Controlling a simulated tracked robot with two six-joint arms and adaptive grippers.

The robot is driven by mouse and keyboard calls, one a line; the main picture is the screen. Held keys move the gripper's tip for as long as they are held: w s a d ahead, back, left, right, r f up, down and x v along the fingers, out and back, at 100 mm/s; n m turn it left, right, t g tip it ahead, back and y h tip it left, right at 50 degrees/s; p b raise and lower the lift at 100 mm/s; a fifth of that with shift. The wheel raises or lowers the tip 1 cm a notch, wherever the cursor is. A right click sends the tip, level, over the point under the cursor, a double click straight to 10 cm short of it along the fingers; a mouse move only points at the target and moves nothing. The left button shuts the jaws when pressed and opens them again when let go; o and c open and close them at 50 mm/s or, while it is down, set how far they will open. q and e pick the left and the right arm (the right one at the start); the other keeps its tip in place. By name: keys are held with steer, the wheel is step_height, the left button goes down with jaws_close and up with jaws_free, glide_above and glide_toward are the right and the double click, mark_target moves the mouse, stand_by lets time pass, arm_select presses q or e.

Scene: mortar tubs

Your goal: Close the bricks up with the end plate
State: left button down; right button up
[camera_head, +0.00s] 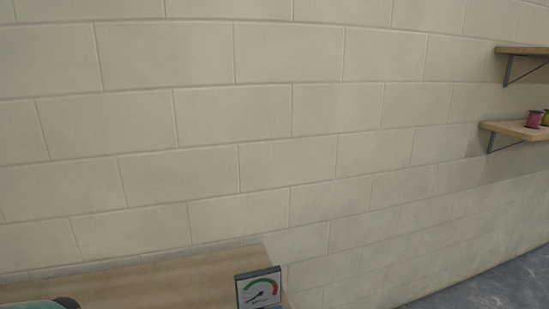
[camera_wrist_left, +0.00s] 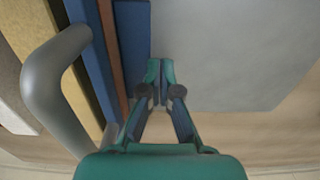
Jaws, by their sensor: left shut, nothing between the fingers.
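In the left wrist view my left gripper (camera_wrist_left: 160,66) is shut and empty, its teal fingertips together beside a row of upright coloured slabs. The row includes a blue slab (camera_wrist_left: 130,28) closest to the fingertips, a thin brown one (camera_wrist_left: 112,50), another blue one (camera_wrist_left: 90,45) and a yellow one (camera_wrist_left: 77,92). A thick grey bent handle (camera_wrist_left: 45,85) stands in front of the row at left. I cannot tell which piece is the end plate, or whether the fingertips touch the blue slab. The head view does not show the bricks. My right gripper is in neither view.
A flat grey surface (camera_wrist_left: 235,50) lies right of the fingertips, clear of objects. Wall shelves (camera_head: 515,130) hang at right.

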arm_select(q)
steer(key=shift+f+b, duration=0.35)
steer(key=shift+f, duration=0.15)
steer(key=shift+r, duration=0.15)
steer(key=shift+r+p, duration=0.55)
steer(key=shift+r, duration=0.2)
steer(key=shift+r, duration=0.1)
